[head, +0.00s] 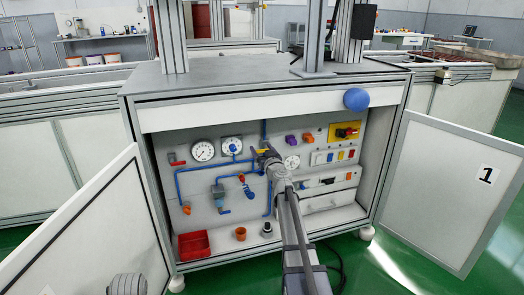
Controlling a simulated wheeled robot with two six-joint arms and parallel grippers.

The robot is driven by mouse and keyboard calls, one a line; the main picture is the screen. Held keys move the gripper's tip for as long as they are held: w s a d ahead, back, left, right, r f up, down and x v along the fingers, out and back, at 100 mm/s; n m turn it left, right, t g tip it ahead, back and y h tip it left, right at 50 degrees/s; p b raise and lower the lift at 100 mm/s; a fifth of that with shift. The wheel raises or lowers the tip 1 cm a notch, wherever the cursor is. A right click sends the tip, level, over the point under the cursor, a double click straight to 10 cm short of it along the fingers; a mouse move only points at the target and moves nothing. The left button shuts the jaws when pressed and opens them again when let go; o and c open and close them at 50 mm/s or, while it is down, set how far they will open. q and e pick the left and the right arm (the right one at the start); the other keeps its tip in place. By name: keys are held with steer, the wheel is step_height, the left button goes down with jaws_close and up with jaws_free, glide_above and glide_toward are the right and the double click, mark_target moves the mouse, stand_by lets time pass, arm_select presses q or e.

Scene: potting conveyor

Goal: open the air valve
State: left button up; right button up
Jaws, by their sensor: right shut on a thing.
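The air valve's small yellow handle (262,151) shows on the panel inside the open cabinet, at the end of the blue pipe run. My right gripper (268,156) reaches in from the bottom and is shut on this handle. The gripper and wrist hide most of the valve body, so the handle's exact angle cannot be told. My left gripper does not show; only a grey ridged part, which looks like my left arm, is at the bottom left.
Both cabinet doors stand open, the left door (90,235) and the right door (452,190). A red bin (194,244) and orange cup (241,233) stand on the cabinet floor.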

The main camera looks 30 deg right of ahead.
mark_target(267, 141)
steer(key=m, duration=0.3)
steer(key=r+m+p, duration=0.1)
steer(key=shift+s+d+m, duration=0.1)
steer(key=shift+d+m, duration=0.15)
steer(key=shift+m, duration=0.05)
steer(key=m, duration=0.4)
steer(key=shift+d+r+p, duration=0.3)
steer(key=shift+d, duration=0.1)
steer(key=m, duration=0.2)
steer(key=d+m, duration=0.1)
steer(key=m, duration=0.2)
steer(key=shift+s+r, duration=0.1)
steer(key=shift+s, duration=0.1)
steer(key=shift+s+d+m, duration=0.1)
steer(key=shift+d+m, duration=0.1)
steer(key=shift+m, duration=0.85)
steer(key=shift+d+m, duration=0.2)
steer(key=shift+m, duration=0.85)
steer(key=o, duration=1.2)
steer(key=shift+o, duration=0.2)
steer(key=shift+s, duration=0.1)
